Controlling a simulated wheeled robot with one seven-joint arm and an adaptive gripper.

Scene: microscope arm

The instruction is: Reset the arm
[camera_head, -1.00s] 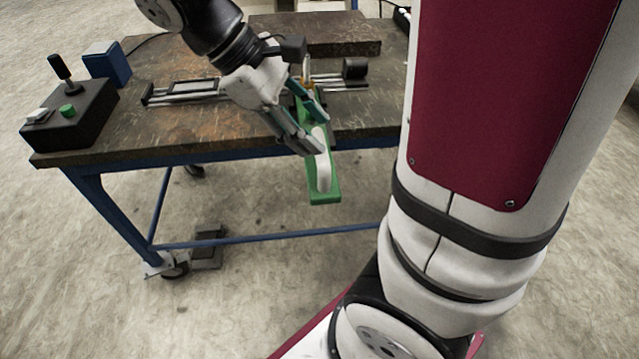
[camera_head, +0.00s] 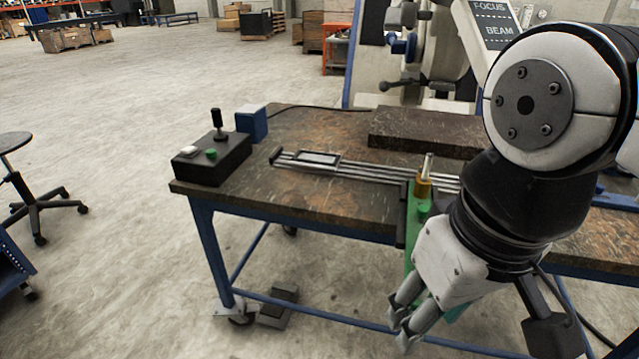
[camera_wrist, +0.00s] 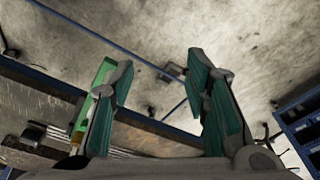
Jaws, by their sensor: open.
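The green arm (camera_head: 411,215) sticks out over the front edge of the workbench from a brass-coloured pivot (camera_head: 423,187). Its outer part is mostly hidden behind my gripper (camera_head: 400,328) in the head view. In the wrist view the green arm (camera_wrist: 105,73) lies left of the left finger, outside the jaws. I cannot tell whether the left finger touches the arm. The white handle seen earlier is hidden now.
The workbench (camera_head: 330,208) carries a black joystick box (camera_head: 212,160), a blue block (camera_head: 251,124), a metal rail with a slider (camera_head: 318,159) and a dark slab (camera_head: 425,130). A large machine with a FOCUS BEAM sign (camera_head: 494,22) stands behind. The floor to the left is mostly open.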

